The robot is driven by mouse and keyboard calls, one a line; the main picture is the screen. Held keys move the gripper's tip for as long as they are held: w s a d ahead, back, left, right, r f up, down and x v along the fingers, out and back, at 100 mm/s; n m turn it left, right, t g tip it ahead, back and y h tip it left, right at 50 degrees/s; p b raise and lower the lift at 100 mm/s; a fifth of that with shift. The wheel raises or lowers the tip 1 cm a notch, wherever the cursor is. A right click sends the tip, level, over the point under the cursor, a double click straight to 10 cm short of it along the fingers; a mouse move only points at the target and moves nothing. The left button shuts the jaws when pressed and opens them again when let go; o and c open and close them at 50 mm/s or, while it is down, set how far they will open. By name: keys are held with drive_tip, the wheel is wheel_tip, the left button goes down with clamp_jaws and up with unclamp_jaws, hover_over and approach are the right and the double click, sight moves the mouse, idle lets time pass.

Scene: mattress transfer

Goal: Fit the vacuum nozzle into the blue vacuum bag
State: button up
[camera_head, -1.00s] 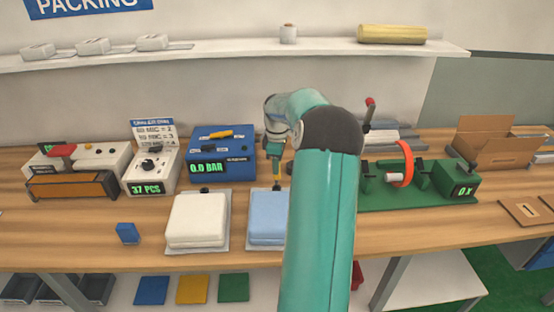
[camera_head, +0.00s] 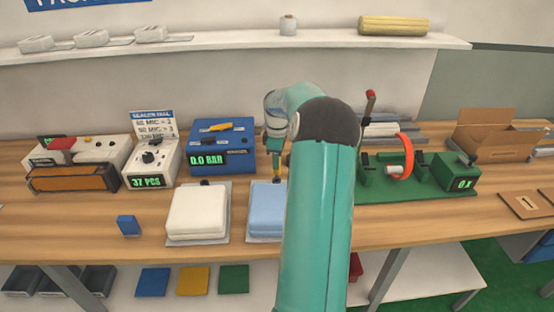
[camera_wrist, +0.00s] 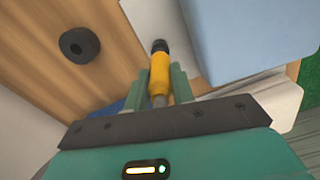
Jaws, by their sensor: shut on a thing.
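My gripper (camera_wrist: 160,88) is shut on the vacuum nozzle, a yellow tube with a black tip (camera_wrist: 159,68). In the head view my gripper (camera_head: 274,150) points down at the back edge of the blue vacuum bag (camera_head: 264,205), partly behind my arm. The yellow nozzle (camera_head: 277,172) shows just below it. In the wrist view the blue bag (camera_wrist: 245,35) is at the upper right, and the black tip lies over its pale flat edge (camera_wrist: 205,70). I cannot tell whether the tip touches or enters the bag. My arm hides the bag's right side.
A white bag (camera_head: 197,210) lies left of the blue one. A blue pump box (camera_head: 222,150) reading 0.0 BAR stands behind. A green machine (camera_head: 425,180) with an orange ring is to the right. A black ring (camera_wrist: 79,45) sits on the wooden table close to the nozzle.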

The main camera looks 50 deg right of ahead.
drive_tip(key=shift+f, duration=1.5)
idle(0.7)
drive_tip(key=o, duration=1.1)
wheel_tip(320, 180, up, 14)
drive_tip(key=shift+f, duration=0.1)
